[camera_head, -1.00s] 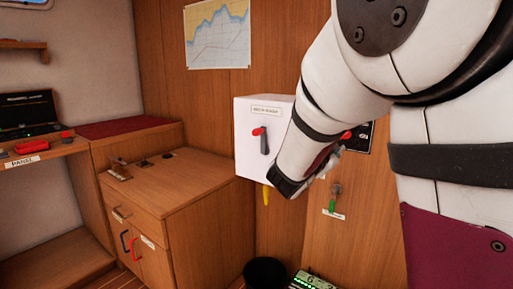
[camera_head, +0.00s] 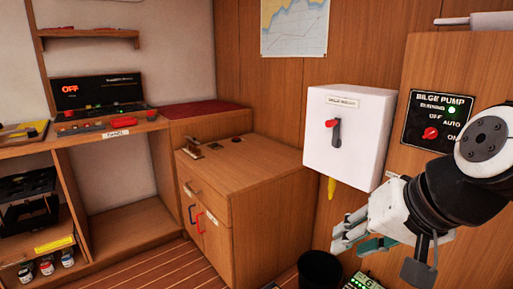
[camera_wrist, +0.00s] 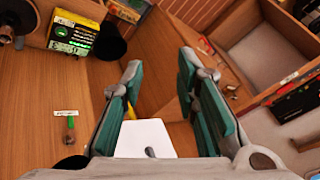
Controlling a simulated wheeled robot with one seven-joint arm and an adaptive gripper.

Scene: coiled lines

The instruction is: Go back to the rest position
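My gripper (camera_head: 362,238) is at the lower right in the head view, in front of the wood panelling and below the white wall box (camera_head: 348,130). In the wrist view my gripper (camera_wrist: 160,85) shows its two green-padded fingers spread wide apart with nothing held between them. The white box also shows in the wrist view (camera_wrist: 145,138), low in the picture between the fingers. It carries a red-tipped lever (camera_head: 335,130) on its front. My arm enters from the right edge in the head view.
A wooden cabinet (camera_head: 240,165) stands left of my gripper. A black bin (camera_head: 320,270) is on the floor below it. A bilge pump panel (camera_head: 438,122) is just above my wrist. A desk with a black panel reading OFF (camera_head: 98,90) is at the far left.

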